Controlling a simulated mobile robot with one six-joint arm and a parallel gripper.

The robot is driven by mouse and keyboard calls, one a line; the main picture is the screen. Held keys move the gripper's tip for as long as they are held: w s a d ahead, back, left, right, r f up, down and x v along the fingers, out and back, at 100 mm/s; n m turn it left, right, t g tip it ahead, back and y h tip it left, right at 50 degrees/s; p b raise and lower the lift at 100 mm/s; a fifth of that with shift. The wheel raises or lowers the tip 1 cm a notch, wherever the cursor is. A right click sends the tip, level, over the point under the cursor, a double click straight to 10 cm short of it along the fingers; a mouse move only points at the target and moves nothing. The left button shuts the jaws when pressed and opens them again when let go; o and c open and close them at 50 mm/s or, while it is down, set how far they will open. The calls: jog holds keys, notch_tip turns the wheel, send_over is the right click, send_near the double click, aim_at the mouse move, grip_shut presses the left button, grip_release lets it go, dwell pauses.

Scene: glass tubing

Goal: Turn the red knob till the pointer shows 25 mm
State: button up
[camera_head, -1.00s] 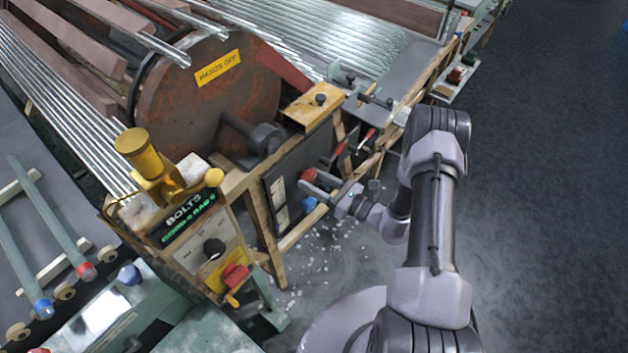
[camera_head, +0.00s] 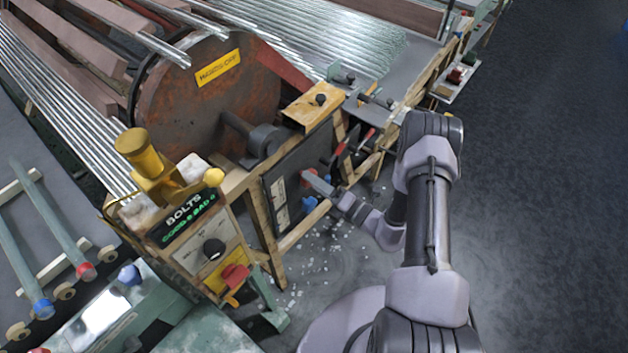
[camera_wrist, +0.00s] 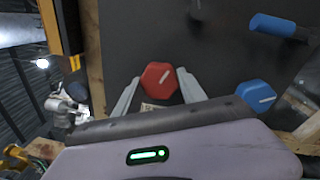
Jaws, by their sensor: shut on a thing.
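The red knob (camera_wrist: 160,81) is on a dark upright panel (camera_wrist: 215,62). It has several flat sides and a white line on its face, tilted up to the right. My gripper (camera_wrist: 157,88) is shut on the red knob, with a finger on either side in the wrist view. In the head view my gripper (camera_head: 312,182) reaches the panel from the right and partly hides the red knob (camera_head: 306,176). Pale scale strips (camera_head: 280,200) show on the panel, too small to read. I cannot make out the pointer's reading.
A blue knob (camera_wrist: 257,95) with a white line sits close to the right of the red one. A blue-ended handle (camera_wrist: 278,26) sticks out above it. A wooden frame (camera_head: 262,225) surrounds the panel. Open dark floor (camera_head: 550,180) lies to the right.

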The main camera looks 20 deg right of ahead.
jog(key=m, duration=0.7)
jog(key=shift+m+h+p, duration=0.3)
jog(key=shift+t, duration=0.3)
jog(key=o, duration=1.3)
jog(key=shift+o, duration=0.2)
jog(key=shift+s, duration=0.1)
jog(key=p+v, duration=0.3)
jog(key=v, duration=1.4)
jog(key=shift+s, duration=0.15)
jog(key=shift+d+r, duration=0.1)
jog(key=shift+r, duration=0.05)
